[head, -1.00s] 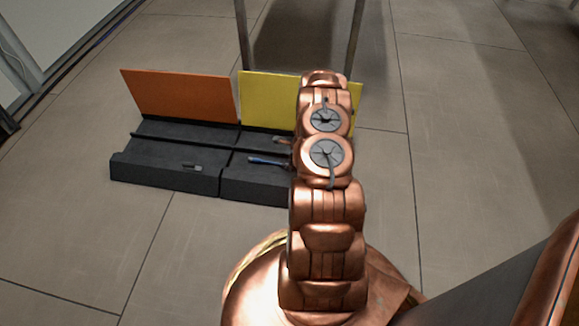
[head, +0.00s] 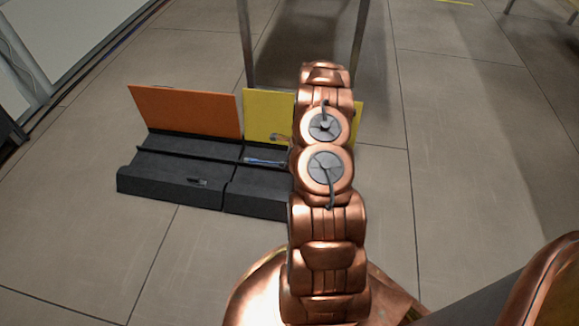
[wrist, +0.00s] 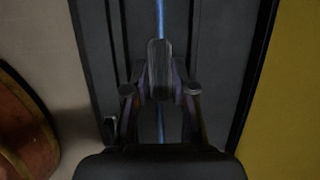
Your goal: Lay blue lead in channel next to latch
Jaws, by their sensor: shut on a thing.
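The blue lead (head: 265,161) shows in the head view left of my arm, over the dark case in front of the yellow panel. In the wrist view the blue lead (wrist: 160,14) runs straight up and down, passing between my fingers. My gripper (wrist: 159,70) is shut on it above the dark grooved case (wrist: 98,50). I cannot tell how far the lead is above the channel. A small dark latch-like piece (head: 197,181) sits on the left case; a similar piece (wrist: 109,128) shows in the wrist view. My arm hides most of the right case.
An orange panel (head: 185,111) and a yellow panel (head: 262,114) stand upright behind the two cases. Metal legs (head: 246,45) rise behind them. The tiled floor in front and to the right is clear.

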